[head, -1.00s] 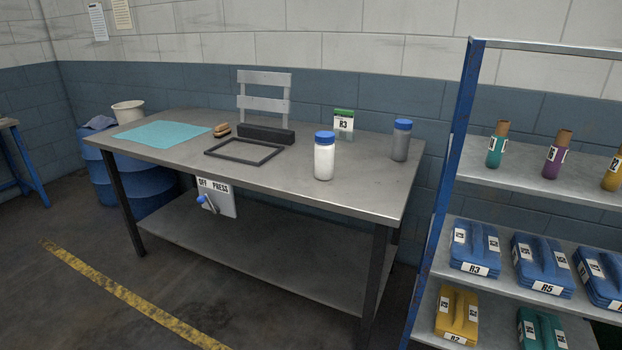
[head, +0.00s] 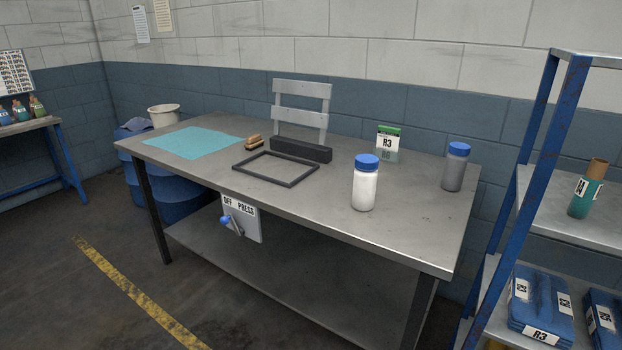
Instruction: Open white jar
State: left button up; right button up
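The white jar (head: 365,188) stands upright on the grey metal table, right of the table's middle and near its front edge. Its blue lid (head: 367,161) is on. A grey jar (head: 455,172), also with a blue lid, stands behind it to the right. Neither of my grippers shows in the head view.
A blue-posted shelf (head: 525,195) stands close at right. The floor before the table is clear.

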aim_at(364, 181)
jog(key=u, duration=0.05)
jog(key=i, duration=1)
jog(key=z, duration=0.4)
